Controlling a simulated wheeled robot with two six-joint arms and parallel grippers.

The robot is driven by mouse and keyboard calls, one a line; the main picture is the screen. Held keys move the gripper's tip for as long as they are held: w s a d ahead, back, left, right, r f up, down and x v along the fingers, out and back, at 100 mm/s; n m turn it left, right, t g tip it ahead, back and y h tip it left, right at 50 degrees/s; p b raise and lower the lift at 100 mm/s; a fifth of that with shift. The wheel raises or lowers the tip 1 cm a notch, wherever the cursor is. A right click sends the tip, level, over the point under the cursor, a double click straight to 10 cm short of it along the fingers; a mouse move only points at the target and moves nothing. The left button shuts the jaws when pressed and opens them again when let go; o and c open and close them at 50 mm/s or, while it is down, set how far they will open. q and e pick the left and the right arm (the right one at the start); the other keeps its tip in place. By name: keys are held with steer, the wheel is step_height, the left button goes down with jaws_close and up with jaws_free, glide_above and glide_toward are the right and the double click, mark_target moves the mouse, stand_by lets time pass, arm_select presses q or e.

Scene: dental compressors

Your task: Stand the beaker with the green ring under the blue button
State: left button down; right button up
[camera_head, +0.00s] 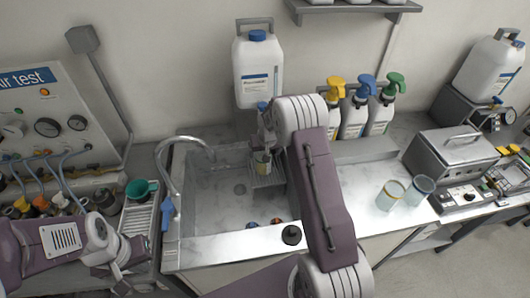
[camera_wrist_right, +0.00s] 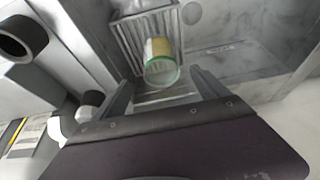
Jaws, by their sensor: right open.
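The beaker with the green ring (camera_wrist_right: 162,71) is clear with a yellowish patch. In the right wrist view it stands on a slatted grate (camera_wrist_right: 131,42), ahead of and between the open fingers of my right gripper (camera_wrist_right: 167,88); I see no clear grip on it. In the head view, a small beaker (camera_head: 262,163) stands on the rack in the sink, below a blue part (camera_head: 263,107) under the large jug, probably the blue button. My right arm partly hides this spot and the right gripper. My left gripper (camera_head: 132,268) is at lower left, its fingers unclear.
The white jug (camera_head: 258,68) stands above the sink (camera_head: 215,205). A curved faucet (camera_head: 170,165) rises at its left. Two beakers with yellow (camera_head: 389,197) and blue (camera_head: 419,191) rings stand on the right counter. Spray bottles (camera_head: 353,115) stand behind. A green cup (camera_head: 138,190) is at left.

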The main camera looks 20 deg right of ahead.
steer(key=s+a+r+n+g, duration=0.1)
steer(key=s+a+r, duration=0.1)
steer(key=s, duration=0.7)
steer(key=s+a+r+n+g+y, duration=0.1)
steer(key=s+a+r, duration=0.2)
steer(key=s, duration=0.7)
steer(key=s+a+r+g, duration=0.1)
steer(key=s+a+r, duration=0.1)
steer(key=s+a, duration=0.3)
steer(key=s, duration=0.4)
steer(key=shift+s+a+r+n, duration=0.15)
steer(key=shift+s+a+n, duration=0.05)
steer(key=shift+a+n, duration=0.2)
steer(key=shift+d, duration=0.1)
